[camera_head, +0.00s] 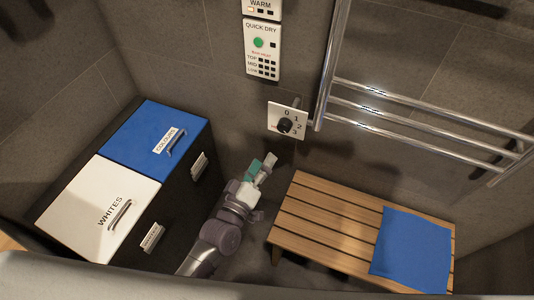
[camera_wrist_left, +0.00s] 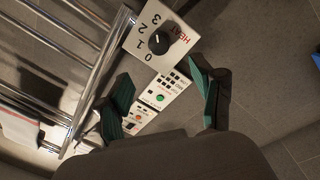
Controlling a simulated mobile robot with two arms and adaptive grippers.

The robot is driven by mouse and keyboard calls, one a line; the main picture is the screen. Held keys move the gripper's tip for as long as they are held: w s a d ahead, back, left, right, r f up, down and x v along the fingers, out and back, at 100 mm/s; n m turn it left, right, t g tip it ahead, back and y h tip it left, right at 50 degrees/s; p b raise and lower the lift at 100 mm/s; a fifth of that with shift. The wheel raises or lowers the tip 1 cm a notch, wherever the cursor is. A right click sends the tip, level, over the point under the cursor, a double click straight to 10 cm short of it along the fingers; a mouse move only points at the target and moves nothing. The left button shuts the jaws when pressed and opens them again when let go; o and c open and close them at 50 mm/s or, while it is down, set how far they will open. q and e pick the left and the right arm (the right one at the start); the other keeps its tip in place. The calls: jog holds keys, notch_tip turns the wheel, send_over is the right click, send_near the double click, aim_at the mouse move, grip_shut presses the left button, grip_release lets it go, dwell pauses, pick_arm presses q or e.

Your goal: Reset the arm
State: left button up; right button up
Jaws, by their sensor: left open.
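My left gripper (camera_head: 263,167) is in the middle of the head view, between the hampers and the bench, below the heat dial plate (camera_head: 290,109). It is open and empty; its teal fingers stand apart in the left wrist view (camera_wrist_left: 162,95). The black heat knob (camera_head: 285,125) sits on its white plate marked 0 to 3. In the left wrist view the knob (camera_wrist_left: 159,42) appears beyond the fingertips, and the gripper is apart from it. My right gripper is in neither view.
A chrome towel rail (camera_head: 430,119) is on the wall at right. A slatted wooden bench (camera_head: 323,217) holds a blue towel (camera_head: 413,248). At left are the blue COLOURS lid (camera_head: 137,134) and WHITES lid (camera_head: 84,198). A QUICK DRY panel (camera_head: 262,50) is above.

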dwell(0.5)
pick_arm(q)
jog(key=s+a+f+m+g+y, duration=0.1)
jog(key=s+a+f+m+g, duration=0.2)
jog(key=f, duration=0.7)
jog(key=s+a+f+g+y, duration=0.15)
jog(key=s+f, duration=0.25)
jog(key=f, duration=0.5)
jog(key=s+a+f+m+g+y, duration=0.1)
jog(key=s+a+f+m+g, duration=0.2)
jog(key=f, duration=0.7)
jog(key=s+a+f+m+g+y, duration=0.1)
jog(key=s+a+f+g, duration=0.2)
jog(key=s, duration=0.7)
jog(key=s+a+f+m+g+y, duration=0.1)
jog(key=s+a+f+g, duration=0.2)
jog(key=s+f, duration=0.4)
jog(key=s+a+f+g+y, duration=0.1)
jog(key=s+a+f+g, duration=0.2)
jog(key=s, duration=1)
notch_tip(320, 180, down, 3)
jog(key=shift+s+a+f+m, duration=0.1)
jog(key=shift+s+a+m, duration=0.25)
jog(key=shift+a, duration=0.55)
